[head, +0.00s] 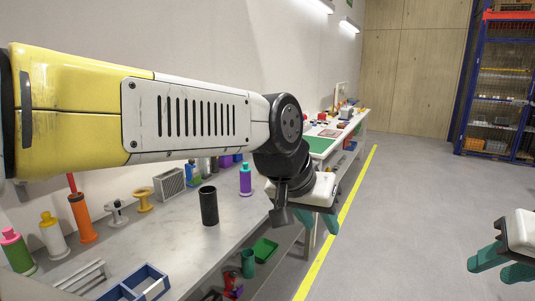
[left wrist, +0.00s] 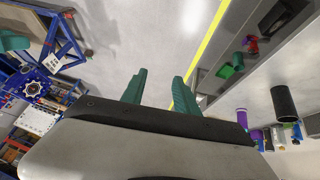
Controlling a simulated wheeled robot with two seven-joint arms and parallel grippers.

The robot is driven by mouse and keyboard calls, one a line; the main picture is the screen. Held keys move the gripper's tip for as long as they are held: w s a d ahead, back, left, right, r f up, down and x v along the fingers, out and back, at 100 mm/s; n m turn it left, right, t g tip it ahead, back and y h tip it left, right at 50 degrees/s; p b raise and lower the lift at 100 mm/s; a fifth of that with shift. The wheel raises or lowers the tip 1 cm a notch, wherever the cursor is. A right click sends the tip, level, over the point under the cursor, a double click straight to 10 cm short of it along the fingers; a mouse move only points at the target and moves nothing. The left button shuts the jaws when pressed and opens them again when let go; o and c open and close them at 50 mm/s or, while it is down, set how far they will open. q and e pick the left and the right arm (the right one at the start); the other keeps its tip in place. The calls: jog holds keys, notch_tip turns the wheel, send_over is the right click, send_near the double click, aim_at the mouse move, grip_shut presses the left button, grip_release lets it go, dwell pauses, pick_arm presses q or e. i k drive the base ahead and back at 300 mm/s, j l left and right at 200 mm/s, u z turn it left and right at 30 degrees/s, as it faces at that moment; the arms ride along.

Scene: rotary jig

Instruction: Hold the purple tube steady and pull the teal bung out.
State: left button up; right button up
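The purple tube (head: 246,186) stands upright on the grey bench, with the teal bung (head: 245,166) in its top. The tube also shows at the right of the left wrist view (left wrist: 242,117); I cannot make out the bung clearly there. My left gripper (head: 305,218) is to the right of the tube, over the bench's edge and the aisle. Its teal fingers (left wrist: 160,85) are apart with nothing between them. My right gripper (head: 490,268) is at the far right over the floor, apart from everything, with its teal fingers spread and empty.
A black cup (head: 208,206) stands left of the tube. Several capped bottles, spools (head: 143,201), a grey slotted block (head: 169,184) and a blue tray (head: 137,284) share the bench. A green bin (head: 265,250) is on the lower shelf. The floor at right is clear.

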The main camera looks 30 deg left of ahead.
aim_at(245, 169)
jog(key=i+j+u, duration=0.1)
jog(key=i+u, duration=0.6)
jog(key=i+l+u, duration=0.1)
jog(key=i+u, duration=0.2)
jog(key=i+j+u, duration=0.25)
jog(key=i+u, duration=0.2)
